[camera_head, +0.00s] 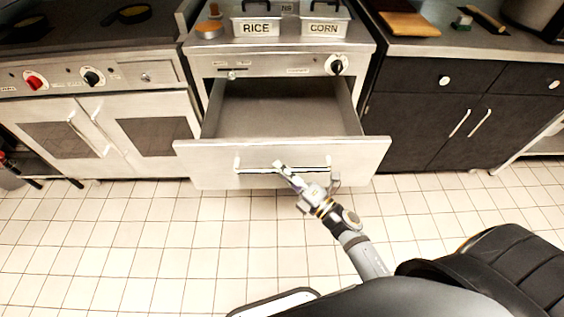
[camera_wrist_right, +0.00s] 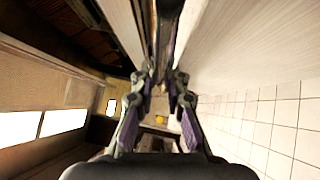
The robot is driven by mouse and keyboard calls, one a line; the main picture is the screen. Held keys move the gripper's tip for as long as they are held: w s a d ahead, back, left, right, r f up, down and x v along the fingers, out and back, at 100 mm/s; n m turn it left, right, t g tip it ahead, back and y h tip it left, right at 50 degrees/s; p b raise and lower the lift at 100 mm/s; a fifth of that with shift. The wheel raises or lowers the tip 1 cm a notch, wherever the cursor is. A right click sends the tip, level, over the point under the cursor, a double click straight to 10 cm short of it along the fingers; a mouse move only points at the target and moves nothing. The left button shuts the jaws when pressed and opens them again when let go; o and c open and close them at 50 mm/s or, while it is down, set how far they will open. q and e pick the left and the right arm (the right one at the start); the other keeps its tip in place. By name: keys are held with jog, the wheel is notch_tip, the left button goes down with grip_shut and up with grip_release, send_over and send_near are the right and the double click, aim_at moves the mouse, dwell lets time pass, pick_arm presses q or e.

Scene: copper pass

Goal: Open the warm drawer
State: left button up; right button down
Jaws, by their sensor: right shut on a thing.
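The warm drawer (camera_head: 205,160) is pulled out from the steel cabinet in the middle of the head view. Its inside (camera_head: 285,105) shows bare and empty. A horizontal bar handle (camera_head: 255,172) runs across its front. My left gripper is in neither view.
Trays labelled RICE (camera_head: 256,28) and CORN (camera_head: 325,29) stand on top of the warm cabinet. A stove with oven doors (camera_head: 150,138) is on the left, and dark cabinets (camera_head: 425,125) are on the right. The tiled floor (camera_head: 130,240) in front is clear.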

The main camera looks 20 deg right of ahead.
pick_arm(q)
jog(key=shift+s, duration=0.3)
pick_arm(e)
jog(key=shift+s+a, duration=0.1)
jog(key=shift+s, duration=0.3)
jog(key=c, duration=1.3)
grip_release()
jog(key=shift+c, duration=0.2)
jog(key=v, duration=1.2)
